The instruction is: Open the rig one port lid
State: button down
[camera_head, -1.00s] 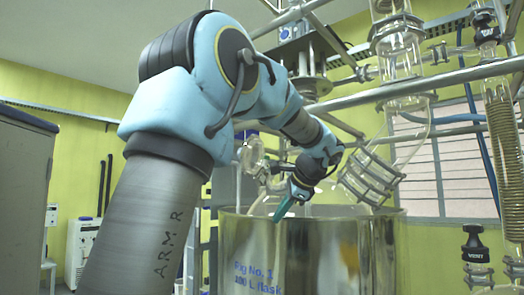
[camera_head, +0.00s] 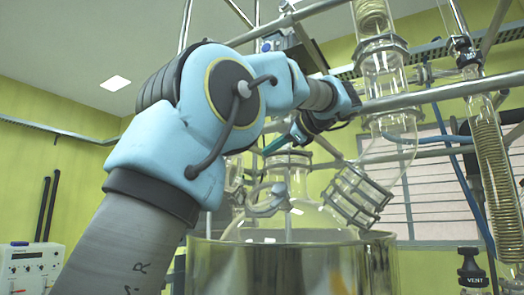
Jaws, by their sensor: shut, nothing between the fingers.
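The glass flask (camera_head: 310,222) of the rig sits in a shiny metal vessel (camera_head: 300,268). A small angled glass port with a clamp-like ring (camera_head: 266,204) is on the left of the flask. I cannot tell whether its lid is open or shut. The flask's central neck (camera_head: 290,162) rises behind it. My gripper (camera_head: 272,147), with teal fingers, is shut and empty. It appears above the port and close to the top of the neck in the picture. I cannot tell whether it touches the glass.
Metal frame bars (camera_head: 440,88) cross above and behind the flask. A clamped glass joint (camera_head: 358,195) and a glass column (camera_head: 383,75) stand to its right. A coiled condenser (camera_head: 490,150) and a vent valve (camera_head: 471,268) are further right. A white instrument (camera_head: 30,268) is at lower left.

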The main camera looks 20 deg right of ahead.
jog(key=w+a+f+p, duration=0.1)
jog(key=w+a+p, duration=0.1)
jog(key=w+a, duration=0.4)
jog(key=w, duration=0.2)
jog(key=shift+w+a+p, duration=0.35)
jog(key=shift+w+p, duration=0.05)
jog(key=w+a+r+m+h+p, duration=0.1)
jog(key=w+a+r+h+p, duration=0.1)
jog(key=a, duration=0.4)
jog(key=shift+w+a, duration=0.3)
jog(key=shift+w, duration=0.5)
jog(key=shift+d, duration=0.1)
